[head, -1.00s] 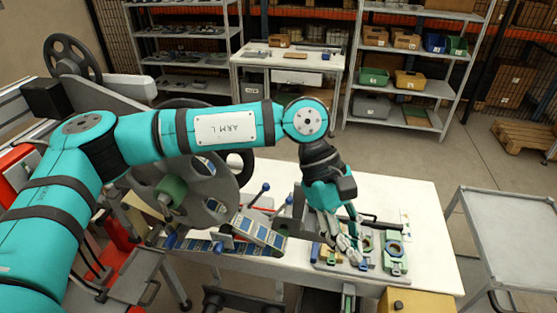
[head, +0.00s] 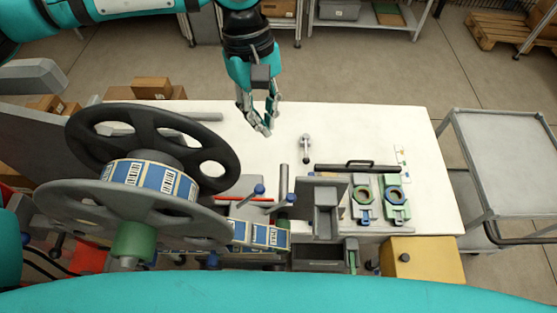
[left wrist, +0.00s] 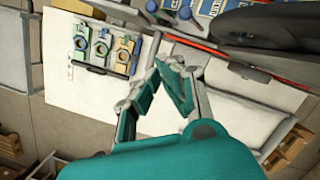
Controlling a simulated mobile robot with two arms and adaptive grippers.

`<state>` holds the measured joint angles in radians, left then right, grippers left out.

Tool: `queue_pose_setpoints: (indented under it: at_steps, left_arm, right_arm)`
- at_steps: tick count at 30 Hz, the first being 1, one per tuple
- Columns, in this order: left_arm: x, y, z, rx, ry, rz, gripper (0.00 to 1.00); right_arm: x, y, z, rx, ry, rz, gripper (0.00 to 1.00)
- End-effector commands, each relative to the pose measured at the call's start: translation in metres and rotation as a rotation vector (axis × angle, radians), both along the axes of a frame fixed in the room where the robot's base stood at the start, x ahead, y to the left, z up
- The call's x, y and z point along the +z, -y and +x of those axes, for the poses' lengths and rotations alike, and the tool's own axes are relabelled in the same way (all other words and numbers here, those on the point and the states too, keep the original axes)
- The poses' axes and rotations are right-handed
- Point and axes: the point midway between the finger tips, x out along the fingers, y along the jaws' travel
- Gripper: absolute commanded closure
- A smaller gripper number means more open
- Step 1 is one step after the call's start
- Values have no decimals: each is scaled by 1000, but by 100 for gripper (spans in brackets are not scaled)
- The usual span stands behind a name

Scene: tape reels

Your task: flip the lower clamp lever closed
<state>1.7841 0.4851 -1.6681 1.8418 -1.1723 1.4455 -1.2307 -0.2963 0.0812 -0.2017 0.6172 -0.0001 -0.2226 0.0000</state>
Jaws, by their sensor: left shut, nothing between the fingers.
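Two levers with blue knobs stand beside the label strip in the head view, one at the left (head: 259,189) and one nearer the front (head: 291,198). I cannot tell which is the lower clamp lever, or its exact position. A labelled strip (head: 262,235) runs from the reel (head: 150,178) toward a grey block (head: 326,208). My left gripper (head: 266,131) is shut and empty, pointing down over the white table (head: 225,140), behind and apart from the levers. Its closed fingers also show in the left wrist view (left wrist: 162,68). My right gripper is not in view.
A small grey handled part (head: 306,148) stands on the table right of the gripper. A yellow box (head: 422,258) sits at the front. The table's back right is clear.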

Motion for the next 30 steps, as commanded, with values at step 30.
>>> queue_pose_setpoints:
  at_steps: [30]
  left_arm:
    - [-103, 31, -46, 0, -1, -1, 100]
  right_arm:
    - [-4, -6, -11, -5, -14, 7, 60]
